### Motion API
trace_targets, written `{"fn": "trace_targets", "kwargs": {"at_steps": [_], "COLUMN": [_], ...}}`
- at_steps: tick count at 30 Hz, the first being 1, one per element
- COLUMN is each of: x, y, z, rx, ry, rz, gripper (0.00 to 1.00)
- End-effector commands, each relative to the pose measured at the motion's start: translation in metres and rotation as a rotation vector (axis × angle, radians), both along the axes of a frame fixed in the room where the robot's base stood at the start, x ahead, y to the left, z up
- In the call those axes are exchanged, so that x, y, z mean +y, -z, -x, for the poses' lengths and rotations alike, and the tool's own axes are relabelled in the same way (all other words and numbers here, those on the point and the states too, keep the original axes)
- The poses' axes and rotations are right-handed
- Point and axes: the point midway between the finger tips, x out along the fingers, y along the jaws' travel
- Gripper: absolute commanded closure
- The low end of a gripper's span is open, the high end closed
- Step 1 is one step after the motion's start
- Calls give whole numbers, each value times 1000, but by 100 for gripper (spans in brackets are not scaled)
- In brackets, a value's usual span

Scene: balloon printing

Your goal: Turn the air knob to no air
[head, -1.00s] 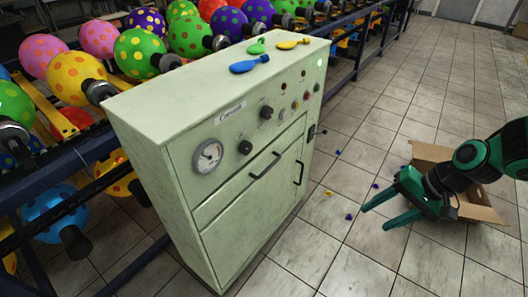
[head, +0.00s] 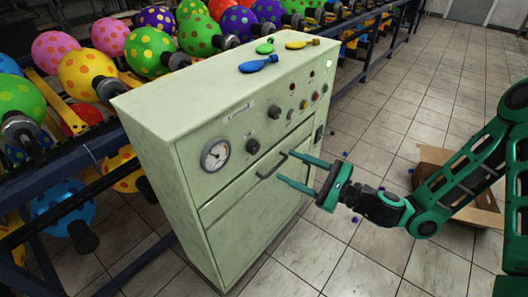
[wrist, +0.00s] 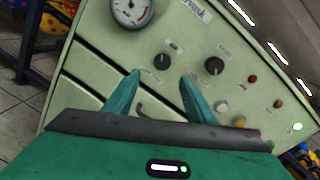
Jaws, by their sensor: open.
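The pale green control cabinet (head: 230,130) stands in the middle. Its panel has a round gauge (head: 215,154) and two black knobs. The knob nearer the gauge (head: 253,146) has a small label that seems to read "AIR" in the wrist view (wrist: 162,61). The other black knob (head: 274,112) is up and to the right in the head view; it also shows in the wrist view (wrist: 214,66). My gripper (head: 286,167) is open and empty, in front of the cabinet near the drawer handle. In the wrist view its fingertips (wrist: 160,76) appear just below the air knob, with no visible contact.
A drawer handle (head: 271,166) juts from the front below the knobs. Small coloured buttons and lamps line the panel's right. Deflated balloons lie on top, including a blue one (head: 258,64). A cardboard box (head: 432,157) sits on the floor at right. Balloon racks stand behind.

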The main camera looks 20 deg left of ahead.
Motion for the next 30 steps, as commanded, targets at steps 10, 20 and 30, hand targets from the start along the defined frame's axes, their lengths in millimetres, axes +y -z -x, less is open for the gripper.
{"fn": "trace_targets", "kwargs": {"at_steps": [10,20,30], "x": [29,82,103], "y": [-2,-2,-1], "z": [-12,-30,-37], "rx": [27,25,28], "ry": [17,18,20], "rz": [-27,-25,-24], "gripper": [50,50,50]}}
